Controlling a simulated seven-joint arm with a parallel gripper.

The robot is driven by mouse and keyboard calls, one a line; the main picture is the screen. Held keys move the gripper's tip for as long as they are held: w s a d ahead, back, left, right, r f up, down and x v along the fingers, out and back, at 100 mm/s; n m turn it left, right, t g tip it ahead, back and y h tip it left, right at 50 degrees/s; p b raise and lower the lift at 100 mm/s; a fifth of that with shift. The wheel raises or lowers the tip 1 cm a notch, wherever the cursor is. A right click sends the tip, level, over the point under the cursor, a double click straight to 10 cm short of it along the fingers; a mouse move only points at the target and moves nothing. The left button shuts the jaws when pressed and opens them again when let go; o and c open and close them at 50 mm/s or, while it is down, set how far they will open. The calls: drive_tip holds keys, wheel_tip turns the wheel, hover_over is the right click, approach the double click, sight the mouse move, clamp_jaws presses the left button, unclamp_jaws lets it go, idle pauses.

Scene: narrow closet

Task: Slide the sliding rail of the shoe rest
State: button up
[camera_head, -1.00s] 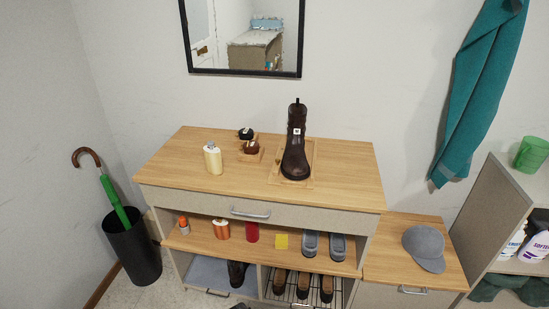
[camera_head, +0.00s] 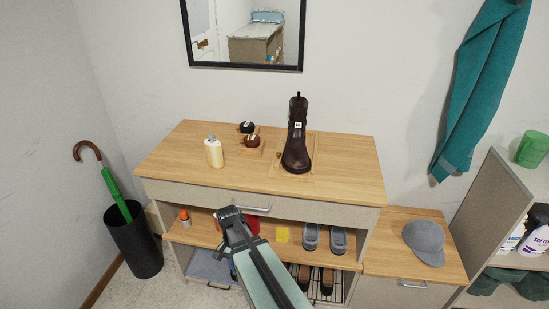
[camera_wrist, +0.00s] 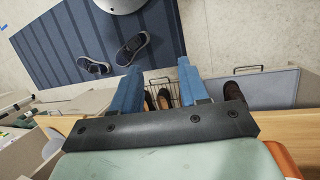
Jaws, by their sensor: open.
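The shoe rest is a wire rack (camera_head: 326,291) at the bottom right of the cabinet, with brown-toed shoes on it. My arm hides its left part in the head view. In the wrist view its wire front (camera_wrist: 161,82) and shoe toes show between the two blue fingers of my gripper (camera_wrist: 158,78). The fingers are apart with nothing gripped; I cannot tell how far they are from the wire. The rail itself is not clearly seen.
A grey-blue tray (camera_wrist: 262,90) with a handle and a dark boot (camera_wrist: 236,92) lies beside the rack. The wooden shelf (camera_head: 355,263) lies above it. Sneakers (camera_wrist: 132,50) rest on a striped mat (camera_wrist: 75,30). An umbrella stand (camera_head: 133,243) stands left.

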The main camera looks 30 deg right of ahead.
drive_tip(key=w+d+r+m, duration=0.1)
drive_tip(key=w+d+r, duration=0.1)
drive_tip(key=r, duration=0.3)
drive_tip(key=w+d+r+m, duration=0.2)
drive_tip(key=w+r, duration=0.1)
drive_tip(key=r, duration=0.2)
wheel_tip(320, 180, up, 28)
drive_tip(key=m+t+h, duration=0.4)
drive_tip(key=m+h, duration=0.1)
drive_tip(key=h, duration=0.5)
hover_over(278, 153)
drive_tip(key=a, duration=1.1)
drive_tip(key=x, duration=1.3)
drive_tip(key=shift+w+f, duration=0.15)
drive_tip(key=shift+f, duration=0.15)
clamp_jaws()
